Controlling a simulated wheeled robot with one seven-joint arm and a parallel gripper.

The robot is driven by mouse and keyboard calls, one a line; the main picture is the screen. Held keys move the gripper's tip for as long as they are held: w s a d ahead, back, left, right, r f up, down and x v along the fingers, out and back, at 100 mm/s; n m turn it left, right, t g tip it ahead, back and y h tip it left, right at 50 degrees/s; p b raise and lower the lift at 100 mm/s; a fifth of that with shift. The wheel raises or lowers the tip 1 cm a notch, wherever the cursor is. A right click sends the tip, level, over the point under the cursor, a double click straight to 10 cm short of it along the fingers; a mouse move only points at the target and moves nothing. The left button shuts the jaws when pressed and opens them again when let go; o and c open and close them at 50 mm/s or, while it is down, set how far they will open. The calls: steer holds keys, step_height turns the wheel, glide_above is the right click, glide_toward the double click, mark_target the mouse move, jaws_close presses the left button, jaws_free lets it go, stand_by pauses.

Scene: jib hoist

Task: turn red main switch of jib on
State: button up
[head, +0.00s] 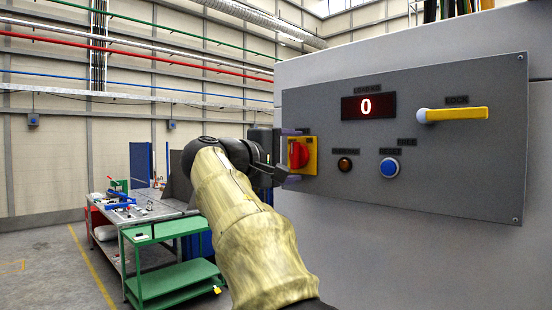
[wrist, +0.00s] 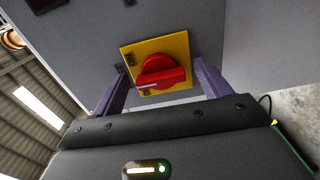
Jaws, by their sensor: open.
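The red main switch (head: 298,154) is a red rotary knob on a yellow plate (head: 311,157) at the left end of the grey control panel. In the wrist view the red knob (wrist: 161,73) sits near the middle of its yellow plate (wrist: 181,46), with a white mark on its handle. My gripper (head: 288,156) is at the switch in the head view, partly hiding the plate. In the wrist view my gripper (wrist: 162,88) is open, with one purple finger on each side of the knob. I cannot tell whether the fingers touch it.
The panel (head: 440,180) also carries a display (head: 368,106) reading 0, a yellow lock handle (head: 455,115), an amber lamp (head: 345,164) and a blue button (head: 389,167). A green cart (head: 165,230) and a workbench (head: 150,208) stand at the left. Floor is clear further left.

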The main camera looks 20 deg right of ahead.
steer(key=b+v, duration=0.2)
steer(key=v, duration=1.5)
steer(key=shift+a, duration=0.2)
